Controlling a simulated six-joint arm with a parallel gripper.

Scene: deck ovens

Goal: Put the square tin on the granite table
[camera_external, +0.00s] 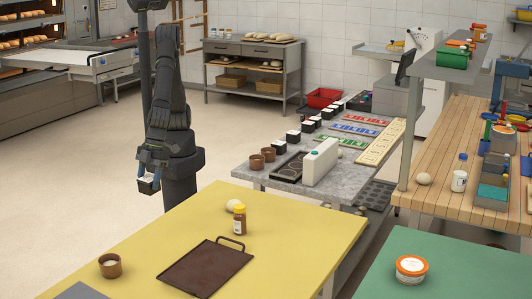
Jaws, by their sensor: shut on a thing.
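My gripper (149,171) hangs low at the left, over the floor and to the left of the tables. It is shut on a small dark square tin (146,187) with a pale top, held clear of any surface. The fingers and arm hide part of the tin. The grey granite table (253,175) stands to the right of my arm, across a gap of floor. Its front left corner has some bare stone.
A yellow table (300,240) with a brown tray (206,267) stands in front.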

